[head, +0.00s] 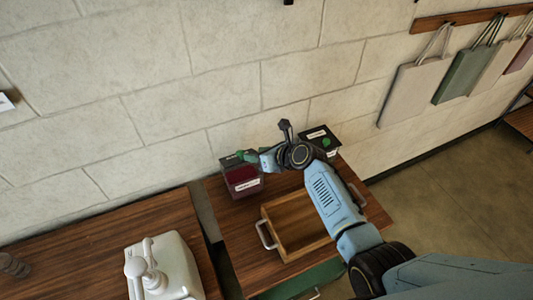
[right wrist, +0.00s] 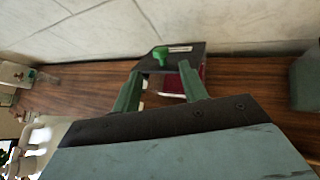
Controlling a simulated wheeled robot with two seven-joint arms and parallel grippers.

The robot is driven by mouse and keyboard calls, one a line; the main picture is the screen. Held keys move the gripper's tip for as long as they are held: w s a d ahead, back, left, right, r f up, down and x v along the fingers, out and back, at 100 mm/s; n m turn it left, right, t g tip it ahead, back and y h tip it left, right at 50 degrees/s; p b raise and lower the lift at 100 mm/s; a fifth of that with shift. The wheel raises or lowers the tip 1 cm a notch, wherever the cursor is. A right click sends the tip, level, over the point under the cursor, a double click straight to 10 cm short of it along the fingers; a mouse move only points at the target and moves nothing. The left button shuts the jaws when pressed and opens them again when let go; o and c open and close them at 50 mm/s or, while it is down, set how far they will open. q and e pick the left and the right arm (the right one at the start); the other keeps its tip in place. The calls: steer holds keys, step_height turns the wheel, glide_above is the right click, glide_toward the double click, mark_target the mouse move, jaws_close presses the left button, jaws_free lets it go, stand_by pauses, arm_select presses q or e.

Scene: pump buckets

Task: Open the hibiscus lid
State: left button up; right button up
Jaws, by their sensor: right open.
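A dark-lidded container with deep red contents (head: 243,180) stands near the back of the wooden table, by the wall. Its label is too small to read. In the right wrist view its dark lid (right wrist: 188,58) has a green knob (right wrist: 160,53) and a white label strip. My right gripper (head: 251,156) is at the lid, partly hiding it in the head view. In the right wrist view the green fingers (right wrist: 160,68) are apart, with the knob just beyond their tips, between them in the picture. Contact cannot be told. My left gripper is not in view.
A second dark container with a green knob (head: 320,142) stands right of my wrist. A wooden tray with metal handles (head: 284,242) lies in front, under my arm. A white pump jug (head: 176,275) stands on the left table. The wall is close behind.

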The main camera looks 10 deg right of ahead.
steer(key=shift+v, duration=1.8)
